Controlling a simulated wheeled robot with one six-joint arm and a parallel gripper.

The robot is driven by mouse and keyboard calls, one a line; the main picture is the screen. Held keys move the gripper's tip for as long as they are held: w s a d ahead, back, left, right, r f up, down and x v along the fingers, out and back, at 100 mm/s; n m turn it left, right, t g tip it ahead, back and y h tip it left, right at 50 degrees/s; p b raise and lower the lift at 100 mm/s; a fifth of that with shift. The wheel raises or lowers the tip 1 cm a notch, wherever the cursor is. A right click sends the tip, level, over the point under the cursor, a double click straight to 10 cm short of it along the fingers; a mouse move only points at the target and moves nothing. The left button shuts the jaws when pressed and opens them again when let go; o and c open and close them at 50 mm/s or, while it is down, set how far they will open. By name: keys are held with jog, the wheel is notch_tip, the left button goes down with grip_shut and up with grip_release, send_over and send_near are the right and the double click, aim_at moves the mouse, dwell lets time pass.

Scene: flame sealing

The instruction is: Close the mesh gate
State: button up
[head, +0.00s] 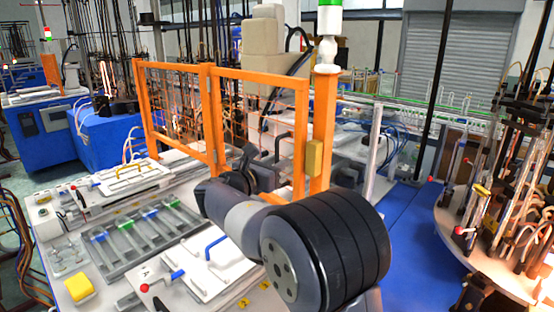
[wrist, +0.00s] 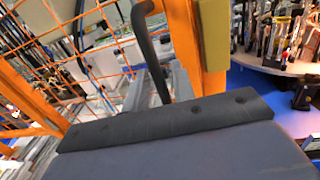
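The mesh gate (head: 259,75) is an orange frame with orange wire mesh, joined on its left to another mesh panel (head: 176,67). Its right edge appears beside the orange post (head: 324,115); I cannot tell if they touch. A yellow block (head: 315,158) sits on the post and also shows in the wrist view (wrist: 214,38). The gate's dark handle (wrist: 153,50) stands just ahead of my gripper (wrist: 160,88). In the head view my gripper (head: 268,172) is at the gate's lower part, partly hidden by my arm. Its fingers are too obscured to show their opening.
A white workbench (head: 45,237) with trays and clamps lies left of my arm. A round table (head: 455,240) with upright rods stands at the right. Blue floor (head: 410,230) lies between. A clear panel edge (head: 373,150) stands right of the post.

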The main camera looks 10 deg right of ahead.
jog(key=shift+w+d, duration=0.15)
jog(key=shift+c, duration=0.2)
grip_shut()
dwell(0.3)
